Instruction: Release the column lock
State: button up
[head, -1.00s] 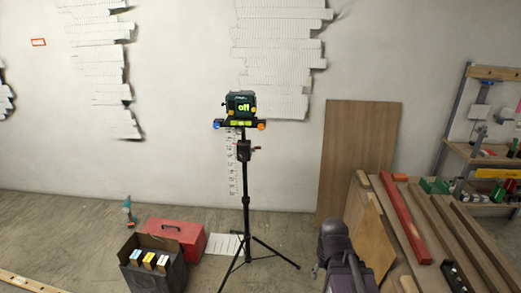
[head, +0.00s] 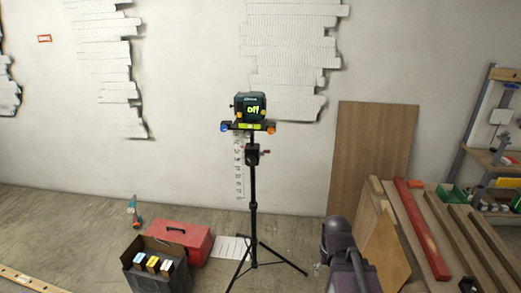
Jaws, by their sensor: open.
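A black tripod stands on the floor in front of the wall, with its thin centre column (head: 253,185) upright. A dark box-like device (head: 250,107) with a lit green "off" sits on top, on a small platform with a blue knob and an orange knob. Below it, a black collar (head: 252,154) with a small red part (head: 266,152) at its right side sits on the column; this looks like the column lock. My arm shows at the bottom, right of the tripod. My gripper (head: 319,270) shows only as a small part at the arm's left side, apart from the tripod.
A red toolbox (head: 180,240) and a dark open box (head: 152,270) with small cartons stand left of the tripod. Wooden boards and a red beam (head: 422,230) lie at the right. White relief panels (head: 292,55) cover parts of the wall. Floor before the tripod is mostly clear.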

aim_at(265, 151)
jog(key=i, duration=1.35)
jog(key=z, duration=0.05)
